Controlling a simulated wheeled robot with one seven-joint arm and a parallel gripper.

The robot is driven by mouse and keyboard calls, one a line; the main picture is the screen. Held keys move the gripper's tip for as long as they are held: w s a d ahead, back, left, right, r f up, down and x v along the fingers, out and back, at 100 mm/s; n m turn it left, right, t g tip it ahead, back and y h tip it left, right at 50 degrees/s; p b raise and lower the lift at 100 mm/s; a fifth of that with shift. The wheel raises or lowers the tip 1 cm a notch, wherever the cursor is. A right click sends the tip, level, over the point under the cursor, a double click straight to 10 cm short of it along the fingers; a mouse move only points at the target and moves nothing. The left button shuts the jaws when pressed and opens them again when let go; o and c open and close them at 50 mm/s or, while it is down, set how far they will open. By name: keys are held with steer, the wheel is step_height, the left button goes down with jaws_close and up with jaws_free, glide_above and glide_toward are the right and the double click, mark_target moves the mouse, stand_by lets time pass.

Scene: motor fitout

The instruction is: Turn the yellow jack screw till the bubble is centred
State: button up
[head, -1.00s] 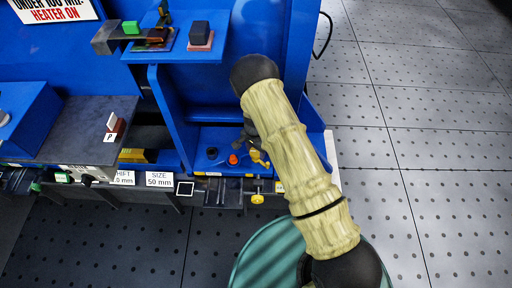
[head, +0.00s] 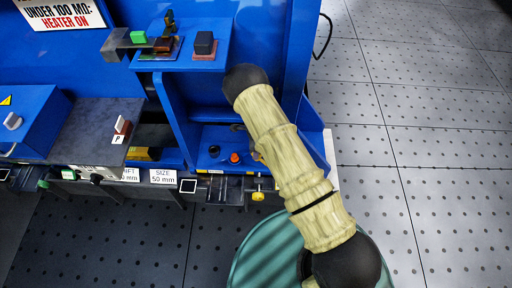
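A small yellow knob (head: 258,196), which looks like the jack screw, sits below the front edge of the blue machine, just left of my arm. My arm crosses the picture from the lower right up to the machine and covers the area right of the knob. My gripper is hidden behind the arm, so I see neither its fingers nor what they touch. I cannot make out a level or its bubble.
An orange-red button (head: 235,158) and a dark blue knob (head: 214,151) stand on the blue ledge. A black block (head: 205,43) is on the upper shelf. A teal round thing (head: 262,252) is below my arm. Perforated floor (head: 440,140) lies open at the right.

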steer(key=shift+s+f+m, duration=0.1)
steer(key=shift+f+m, duration=0.05)
steer(key=shift+m, duration=0.35)
steer(key=o, duration=1)
